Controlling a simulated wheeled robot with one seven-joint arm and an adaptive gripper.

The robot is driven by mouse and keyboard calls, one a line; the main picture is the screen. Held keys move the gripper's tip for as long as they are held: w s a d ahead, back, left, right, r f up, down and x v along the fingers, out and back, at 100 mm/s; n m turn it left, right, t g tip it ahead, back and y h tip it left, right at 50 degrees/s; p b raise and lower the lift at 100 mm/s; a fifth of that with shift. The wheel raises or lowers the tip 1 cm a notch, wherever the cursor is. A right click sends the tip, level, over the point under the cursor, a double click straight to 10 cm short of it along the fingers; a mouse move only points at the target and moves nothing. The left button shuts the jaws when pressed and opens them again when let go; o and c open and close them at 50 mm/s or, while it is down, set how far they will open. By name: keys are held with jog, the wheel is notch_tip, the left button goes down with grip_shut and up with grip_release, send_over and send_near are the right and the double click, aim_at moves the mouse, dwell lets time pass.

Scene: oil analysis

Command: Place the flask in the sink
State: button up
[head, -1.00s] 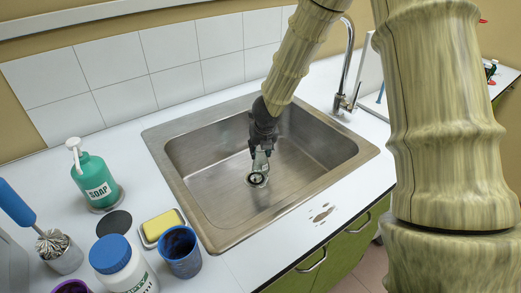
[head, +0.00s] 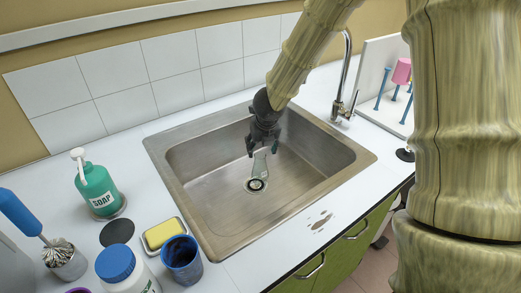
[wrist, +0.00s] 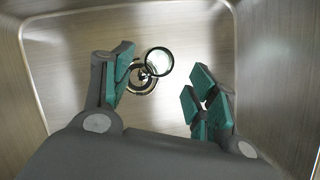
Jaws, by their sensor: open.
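The clear glass flask (head: 260,167) is inside the steel sink (head: 205,205), beside or over the drain (head: 255,185). I cannot tell whether it stands or lies. My gripper (head: 262,149) is inside the sink area above the flask, with its fingers spread. In the wrist view, my gripper (wrist: 160,85) is open and empty. The flask's round rim (wrist: 158,62) shows between and beyond the fingers, next to the drain ring. The fingers look apart from the flask.
A green soap bottle (head: 97,188), yellow sponge (head: 163,233), blue cup (head: 181,260) and white bottle with blue lid (head: 117,265) stand left of the sink. The tap (head: 345,80) rises behind its right corner. A white rack (head: 385,85) stands at right.

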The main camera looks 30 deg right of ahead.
jog(key=shift+p+v, duration=0.5)
jog(key=shift+v, duration=2.05)
